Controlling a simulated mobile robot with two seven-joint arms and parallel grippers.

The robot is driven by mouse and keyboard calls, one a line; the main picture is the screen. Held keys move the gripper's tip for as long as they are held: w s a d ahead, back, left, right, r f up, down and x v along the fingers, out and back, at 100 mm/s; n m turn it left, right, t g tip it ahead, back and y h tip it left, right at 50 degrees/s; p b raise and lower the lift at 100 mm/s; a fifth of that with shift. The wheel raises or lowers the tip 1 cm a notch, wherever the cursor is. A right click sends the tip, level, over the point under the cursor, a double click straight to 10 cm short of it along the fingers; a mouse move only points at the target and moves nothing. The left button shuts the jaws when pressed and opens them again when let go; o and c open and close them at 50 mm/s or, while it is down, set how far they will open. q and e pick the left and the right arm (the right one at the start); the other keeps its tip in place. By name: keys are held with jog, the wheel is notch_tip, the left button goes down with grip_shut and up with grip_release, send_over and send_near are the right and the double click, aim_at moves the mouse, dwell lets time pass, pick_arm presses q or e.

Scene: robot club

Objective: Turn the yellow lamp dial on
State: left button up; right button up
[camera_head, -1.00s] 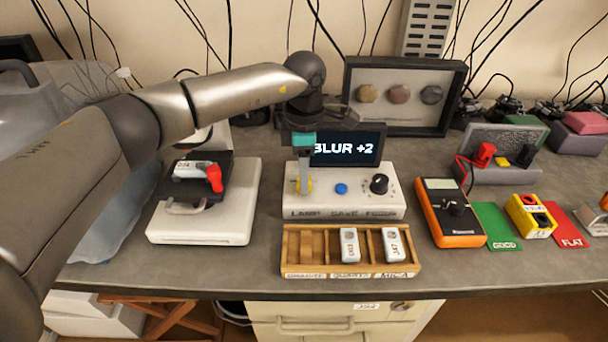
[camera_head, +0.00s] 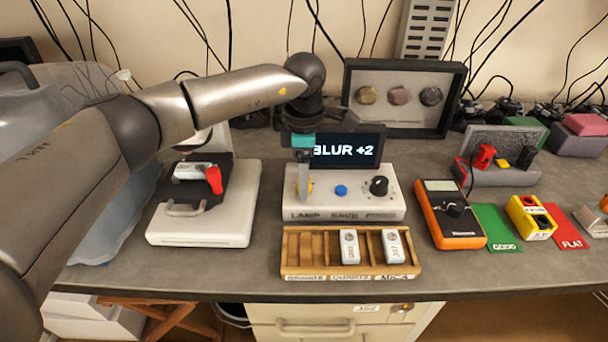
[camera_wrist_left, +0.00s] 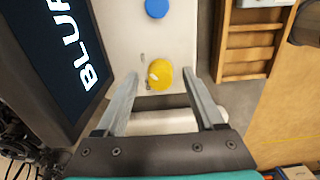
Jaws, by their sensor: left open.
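The yellow lamp dial (camera_head: 309,187) is on the left of the white control box (camera_head: 345,213), above the word LAMP. In the head view it is partly hidden behind my left gripper (camera_head: 303,198). In the left wrist view the dial (camera_wrist_left: 160,75) sits between the tips of my left gripper (camera_wrist_left: 160,82), with a gap on each side. My left gripper is open and points down at the dial. The screen (camera_head: 347,150) behind the box reads BLUR +2. My right gripper is not in view.
A blue button (camera_head: 341,190) and a black knob (camera_head: 379,185) are to the right on the box. A wooden tray (camera_head: 318,254) stands in front. A white device (camera_head: 205,228) with a red part is at left, an orange meter (camera_head: 449,225) at right.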

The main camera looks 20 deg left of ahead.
pick_arm(q)
notch_tip(320, 180, up, 15)
jog(key=p, duration=0.1)
jog(key=shift+r, duration=0.15)
jog(key=shift+s, duration=0.1)
dwell(0.4)
